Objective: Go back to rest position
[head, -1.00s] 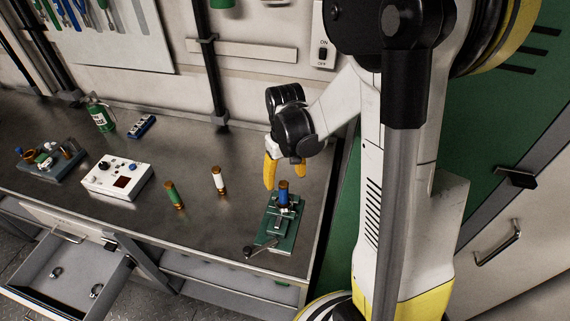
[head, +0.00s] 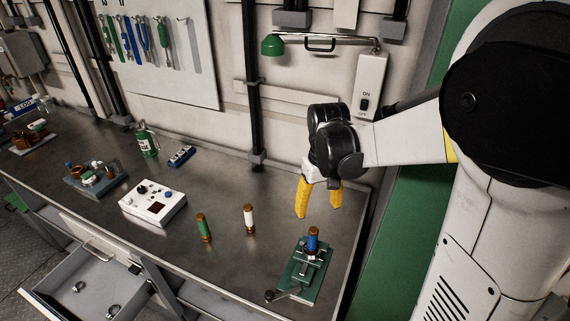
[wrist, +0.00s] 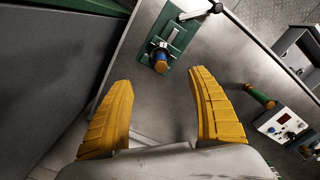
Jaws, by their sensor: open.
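My gripper (head: 319,200) has two yellow fingers, spread apart and empty. In the head view it hangs above the right end of the workbench, behind and above the green vise-like fixture (head: 299,279). A blue cylinder with copper-coloured ends (head: 313,240) stands upright in that fixture. In the wrist view my gripper (wrist: 162,105) is open, with bare bench top between its fingers. The fixture (wrist: 172,32) and the blue cylinder (wrist: 160,60) are beyond the fingertips and apart from them.
A green cylinder (head: 203,228) and a white cylinder (head: 249,218) stand on the bench (head: 230,262). A white control box (head: 152,204) is farther left. An open drawer (head: 88,284) juts out at the front. A wall lamp (head: 273,45) and an ON/OFF switch (head: 366,95) are behind.

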